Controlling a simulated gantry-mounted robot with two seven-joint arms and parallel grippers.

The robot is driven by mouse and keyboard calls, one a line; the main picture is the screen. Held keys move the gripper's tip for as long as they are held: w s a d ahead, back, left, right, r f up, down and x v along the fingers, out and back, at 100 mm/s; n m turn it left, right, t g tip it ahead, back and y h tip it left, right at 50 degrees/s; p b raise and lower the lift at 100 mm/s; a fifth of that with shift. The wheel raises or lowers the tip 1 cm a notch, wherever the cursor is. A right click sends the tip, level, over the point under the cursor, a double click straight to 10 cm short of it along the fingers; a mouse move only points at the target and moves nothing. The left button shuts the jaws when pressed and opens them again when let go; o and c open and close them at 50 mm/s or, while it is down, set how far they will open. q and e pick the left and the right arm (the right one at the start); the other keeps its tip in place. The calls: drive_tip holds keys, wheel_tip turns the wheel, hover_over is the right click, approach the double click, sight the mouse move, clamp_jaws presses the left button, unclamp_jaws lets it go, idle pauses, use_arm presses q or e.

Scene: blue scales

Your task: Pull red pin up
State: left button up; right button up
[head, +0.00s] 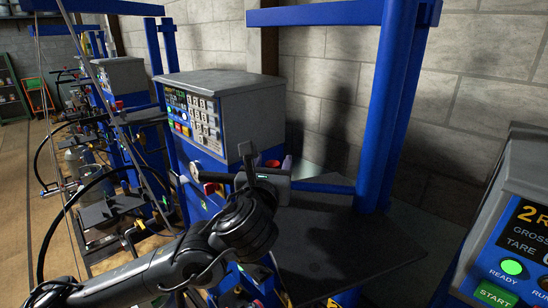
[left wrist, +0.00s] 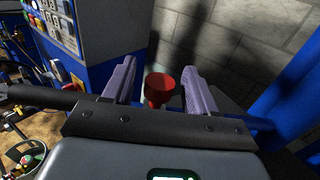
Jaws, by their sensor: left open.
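The red pin (left wrist: 160,88) has a flared round top. In the left wrist view it shows between the two purple-grey fingers of my left gripper (left wrist: 158,80), with gaps on both sides. In the head view, the red top of the pin (head: 273,163) shows just beyond my left gripper (head: 267,160), in front of the wall at the blue scale frame. The gripper is open and holds nothing. The gripper body hides the pin's lower part. My right gripper is in neither view.
A grey-topped control box (head: 235,90) with buttons stands close to the left of the gripper. A blue upright post (head: 385,110) and a dark platform (head: 345,250) are to the right. Another scale display (head: 520,235) is at the right edge. More scales stand at the far left.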

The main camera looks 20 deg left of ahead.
use_arm(q)
drive_tip(key=shift+w+a, duration=0.2)
drive_tip(key=shift+w, duration=0.95)
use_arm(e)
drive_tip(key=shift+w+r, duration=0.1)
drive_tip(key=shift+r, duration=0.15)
